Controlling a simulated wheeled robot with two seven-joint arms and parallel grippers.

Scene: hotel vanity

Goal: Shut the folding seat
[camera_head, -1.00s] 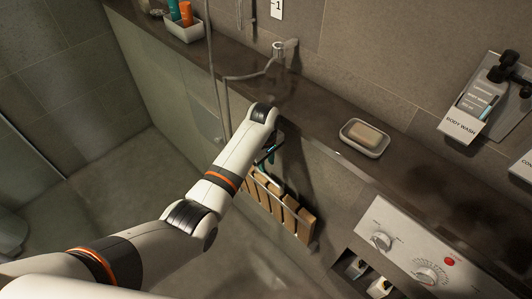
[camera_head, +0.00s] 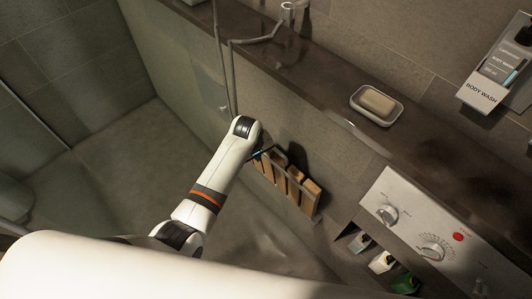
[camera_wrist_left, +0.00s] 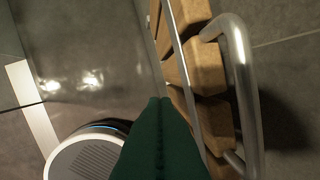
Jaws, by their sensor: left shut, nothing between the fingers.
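The folding seat (camera_head: 297,186) has light wooden slats and a metal rail. It is on the wall below the stone ledge, its slats standing steeply close to the wall; I cannot tell whether it is fully flat. My left gripper (camera_head: 262,154) is at the seat's left end, partly hidden by my wrist. In the left wrist view its dark green fingers (camera_wrist_left: 160,104) are shut with nothing between them, beside the slats (camera_wrist_left: 205,68) and a bent metal tube (camera_wrist_left: 243,85). I cannot tell whether they touch. My right gripper is out of view.
A soap dish (camera_head: 359,102) with soap stands on the ledge (camera_head: 330,82). A control panel (camera_head: 408,222) is right of the seat, with small bottles (camera_head: 381,262) in a niche below. A shower hose (camera_head: 229,75) hangs left of the gripper. The floor (camera_head: 125,150) at left is clear.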

